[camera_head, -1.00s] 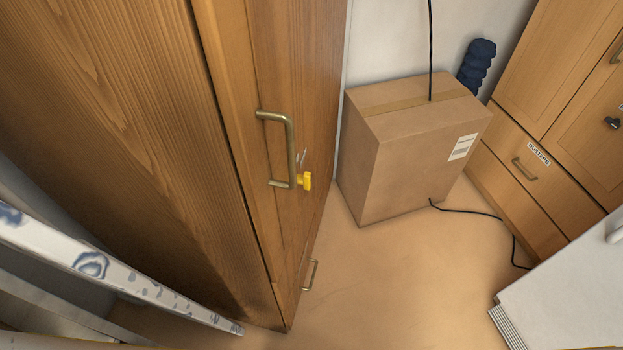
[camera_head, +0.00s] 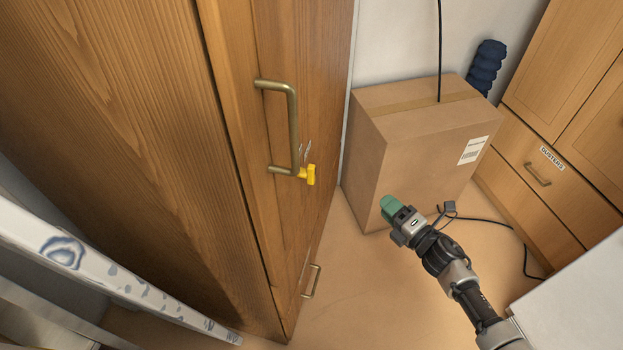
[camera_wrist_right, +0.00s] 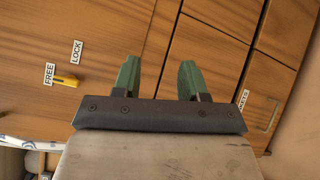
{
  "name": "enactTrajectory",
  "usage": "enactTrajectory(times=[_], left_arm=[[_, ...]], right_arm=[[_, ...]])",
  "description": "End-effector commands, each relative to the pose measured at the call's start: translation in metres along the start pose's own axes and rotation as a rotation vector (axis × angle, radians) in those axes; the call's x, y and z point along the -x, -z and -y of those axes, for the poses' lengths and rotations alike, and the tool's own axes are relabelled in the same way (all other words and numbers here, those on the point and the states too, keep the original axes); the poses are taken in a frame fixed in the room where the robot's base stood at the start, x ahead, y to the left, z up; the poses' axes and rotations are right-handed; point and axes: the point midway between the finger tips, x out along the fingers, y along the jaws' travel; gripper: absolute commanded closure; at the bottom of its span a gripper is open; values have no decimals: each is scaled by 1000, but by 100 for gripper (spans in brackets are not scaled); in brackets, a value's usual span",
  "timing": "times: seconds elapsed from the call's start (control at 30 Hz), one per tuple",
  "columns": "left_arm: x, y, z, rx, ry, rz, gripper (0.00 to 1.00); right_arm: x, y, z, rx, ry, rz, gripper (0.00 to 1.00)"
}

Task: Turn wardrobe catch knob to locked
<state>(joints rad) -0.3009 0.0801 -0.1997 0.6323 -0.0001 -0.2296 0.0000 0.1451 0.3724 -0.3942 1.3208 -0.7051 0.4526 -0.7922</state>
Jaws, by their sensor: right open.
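The yellow catch knob (camera_head: 308,174) sticks out of the wardrobe door (camera_head: 325,90), by the lower end of the brass handle (camera_head: 293,125). In the right wrist view the knob (camera_wrist_right: 67,82) is a short yellow bar. One end lies close to the FREE label (camera_wrist_right: 49,74); the LOCK label (camera_wrist_right: 76,52) is apart from it, up and to the right. My right gripper (camera_head: 389,206) is to the right of the knob, apart from it, in front of the carton. In the wrist view its green fingers (camera_wrist_right: 158,78) are spread with nothing between them. My left gripper is not in view.
A cardboard carton (camera_head: 400,165) stands on the floor behind my right gripper, with a black cable near it. A wooden cabinet (camera_head: 560,130) with a DUSTERS label is at the right. A pale patterned board (camera_head: 110,275) lies at the lower left. Floor between wardrobe and carton is clear.

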Motion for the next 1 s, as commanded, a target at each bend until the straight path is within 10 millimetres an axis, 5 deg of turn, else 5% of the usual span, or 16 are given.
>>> enactTrajectory(times=[0.03, 0.1, 0.2, 0.3, 0.47, 1.0], left_arm=[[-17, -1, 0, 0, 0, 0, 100], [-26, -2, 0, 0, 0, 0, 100], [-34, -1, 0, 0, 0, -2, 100], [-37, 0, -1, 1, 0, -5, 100], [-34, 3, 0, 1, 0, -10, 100], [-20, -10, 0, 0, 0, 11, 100]], right_arm=[[-17, -1, -46, 268, -139, -102, 57], [-24, 9, -99, 594, -294, -218, 57], [-21, 27, -146, 946, -458, -330, 57], [-15, 39, -169, 1156, -555, -393, 57], [-17, 49, -181, 1252, -600, -421, 57], [-87, 101, -198, 1242, -597, -415, 57]])
